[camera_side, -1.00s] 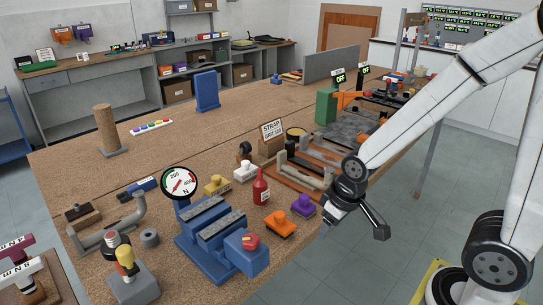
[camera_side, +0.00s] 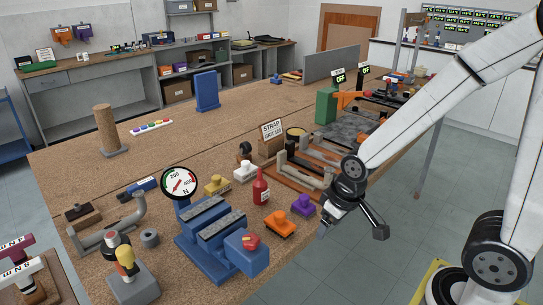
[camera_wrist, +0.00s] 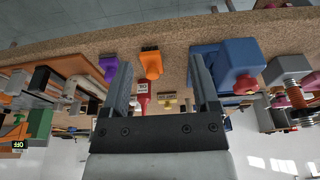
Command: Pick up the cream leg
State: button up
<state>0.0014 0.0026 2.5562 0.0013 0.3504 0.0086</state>
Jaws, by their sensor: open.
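Pale greyish-beige bars (camera_side: 308,173) lie in a low orange-brown wooden rack (camera_side: 277,182) near the bench's right edge in the side view. One may be the cream leg, but I cannot tell for certain. The rack (camera_wrist: 70,66) also shows at the left of the wrist view, with pale and dark pieces around it. My gripper (camera_wrist: 160,68) is open, with nothing between its two dark fingers. In the side view my gripper (camera_side: 328,222) hangs near the bench's front edge, below and to the right of the rack, apart from it.
A purple block (camera_side: 303,205), an orange block (camera_side: 280,228) and a red bottle (camera_side: 261,188) stand near my gripper. A strap sign (camera_side: 272,130) stands behind the rack. The bench's far middle is mostly clear.

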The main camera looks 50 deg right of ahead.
jog(key=w+m, duration=0.1)
jog(key=m+t, duration=0.2)
jog(key=m, duration=3.2)
send_near(301, 173)
jog(key=shift+w+a+f, duration=0.15)
jog(key=shift+a+f, duration=0.1)
jog(key=shift+f, duration=0.3)
jog(key=shift+w+a+f, duration=0.15)
jog(key=shift+a+f, duration=0.05)
jog(key=shift+f, duration=0.3)
jog(key=shift+w+d+f+m, duration=0.2)
jog(key=shift+d+m, duration=0.2)
jog(key=shift+d, duration=0.15)
jog(key=shift+x, duration=1.25)
